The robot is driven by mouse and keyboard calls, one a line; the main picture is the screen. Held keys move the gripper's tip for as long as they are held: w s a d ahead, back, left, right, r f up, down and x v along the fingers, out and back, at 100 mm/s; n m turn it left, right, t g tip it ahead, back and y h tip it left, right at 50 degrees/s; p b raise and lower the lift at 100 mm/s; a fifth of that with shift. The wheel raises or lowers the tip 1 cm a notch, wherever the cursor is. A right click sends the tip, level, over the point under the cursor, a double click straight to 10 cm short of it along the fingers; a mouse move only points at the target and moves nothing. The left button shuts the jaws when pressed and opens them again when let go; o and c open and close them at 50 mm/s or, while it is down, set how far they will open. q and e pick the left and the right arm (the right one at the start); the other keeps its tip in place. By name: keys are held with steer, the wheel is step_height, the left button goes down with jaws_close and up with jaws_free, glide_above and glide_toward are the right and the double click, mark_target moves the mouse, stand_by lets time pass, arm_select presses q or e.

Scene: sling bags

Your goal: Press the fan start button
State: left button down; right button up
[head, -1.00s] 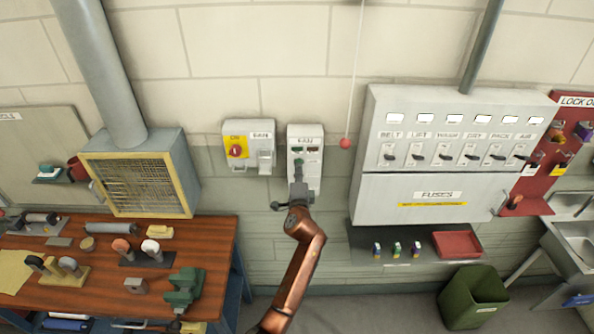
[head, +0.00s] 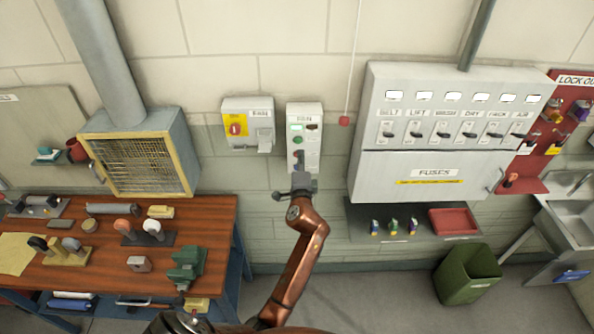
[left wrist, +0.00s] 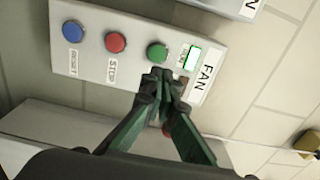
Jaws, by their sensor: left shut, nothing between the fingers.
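The fan control box (head: 316,165) is a pale panel on the wall labelled FAN. In the left wrist view it also shows (left wrist: 138,60), with a blue reset button (left wrist: 72,31), a red stop button (left wrist: 115,42), a green button (left wrist: 157,52) and a bright green-edged lamp (left wrist: 192,58). My left gripper (head: 299,160) is shut and empty, in front of the box's lower part. In the left wrist view its fingertips (left wrist: 160,76) lie just beside the green button, which shows whole. I cannot tell the exact gap. My right gripper is not in view.
An isolator box (head: 236,106) with a red switch on yellow hangs to the left. A red-ended pull cord (head: 344,120) hangs just right of the fan box. A large fuse cabinet (head: 410,178) is further right. A wooden bench (head: 222,225) with tools stands left.

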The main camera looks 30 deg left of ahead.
arm_select(q)
steer(key=b+v, duration=0.1)
steer(key=v, duration=0.5)
steer(key=shift+s+f, duration=0.3)
stand_by(0.4)
